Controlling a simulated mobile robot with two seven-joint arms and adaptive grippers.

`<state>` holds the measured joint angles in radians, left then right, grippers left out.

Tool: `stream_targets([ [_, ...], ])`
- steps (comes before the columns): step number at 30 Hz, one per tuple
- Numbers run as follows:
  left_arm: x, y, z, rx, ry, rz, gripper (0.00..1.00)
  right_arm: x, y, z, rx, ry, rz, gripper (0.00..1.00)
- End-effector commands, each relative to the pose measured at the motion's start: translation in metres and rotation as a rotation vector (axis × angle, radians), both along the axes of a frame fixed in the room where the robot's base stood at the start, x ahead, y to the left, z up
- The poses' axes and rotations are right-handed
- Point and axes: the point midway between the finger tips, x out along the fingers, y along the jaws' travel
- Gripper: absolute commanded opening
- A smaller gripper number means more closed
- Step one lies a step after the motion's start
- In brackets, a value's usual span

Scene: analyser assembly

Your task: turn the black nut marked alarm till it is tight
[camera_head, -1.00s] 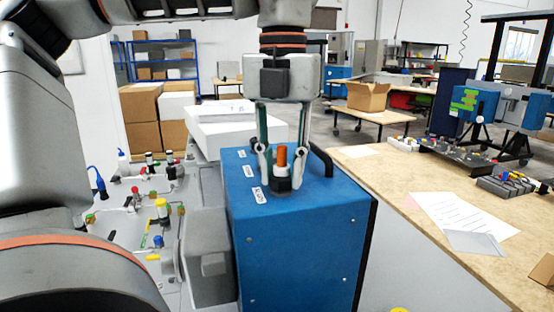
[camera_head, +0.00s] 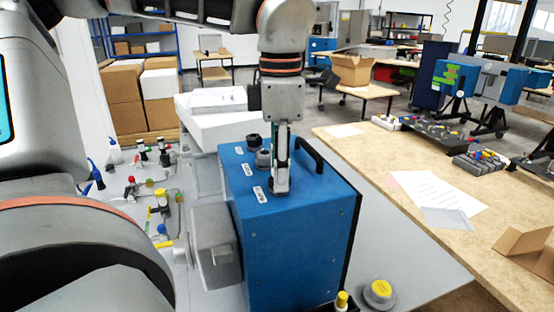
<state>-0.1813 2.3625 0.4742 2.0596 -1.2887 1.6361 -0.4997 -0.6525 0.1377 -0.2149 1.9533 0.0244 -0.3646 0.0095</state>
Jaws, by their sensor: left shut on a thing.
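A blue analyser box (camera_head: 290,240) stands on the grey bench, with a row of white labels on its top. The lettering is too small to read here. Two black nuts, the far one (camera_head: 254,140) and the middle one (camera_head: 263,158), sit uncovered beside the two farther labels. My left gripper (camera_head: 281,186) points straight down at the nearest position, beside the nearest label (camera_head: 259,194). It is seen edge-on and shut on the black nut there. That nut and the orange post above it are hidden behind the fingers.
A black handle (camera_head: 309,153) rises from the box top just right of my gripper. Small fittings crowd the grey panel on the left. A yellow-topped knob (camera_head: 379,291) is at the front right. The wooden table (camera_head: 370,160) holds papers and parts.

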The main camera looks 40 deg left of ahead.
Motion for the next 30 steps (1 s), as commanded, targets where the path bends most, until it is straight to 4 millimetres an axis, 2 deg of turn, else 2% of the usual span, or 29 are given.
stream_targets([
  [1, 0.0, 0.0, 0.004, 0.0, -0.003, -0.041, 0.0, 0.003, 0.0, 0.01, -0.001, -0.008, -0.001, 1.0],
  [6, 0.0, 0.0, 0.005, -0.001, -0.002, -0.186, 0.0, 0.009, -0.001, 0.03, -0.001, -0.024, 0.0, 1.0],
  [16, 0.001, 0.0, 0.005, -0.001, -0.002, -0.468, 0.0, 0.011, -0.001, 0.061, -0.002, -0.032, 0.0, 1.0],
  [20, 0.001, 0.0, 0.003, 0.0, -0.004, -0.536, 0.0, 0.011, -0.003, 0.063, -0.005, -0.026, -0.003, 1.0],
  [27, 0.001, 0.0, 0.001, 0.001, -0.006, -0.542, 0.0, 0.007, -0.005, 0.053, -0.011, -0.011, -0.003, 1.0],
  [28, 0.001, 0.0, 0.001, 0.001, -0.006, -0.542, 0.32, 0.007, -0.005, 0.053, -0.011, -0.011, -0.003, 1.0],
  [30, 0.001, 0.0, 0.001, 0.0, -0.005, -0.542, 0.35, 0.007, -0.005, 0.053, -0.01, -0.012, -0.003, 1.0],
])
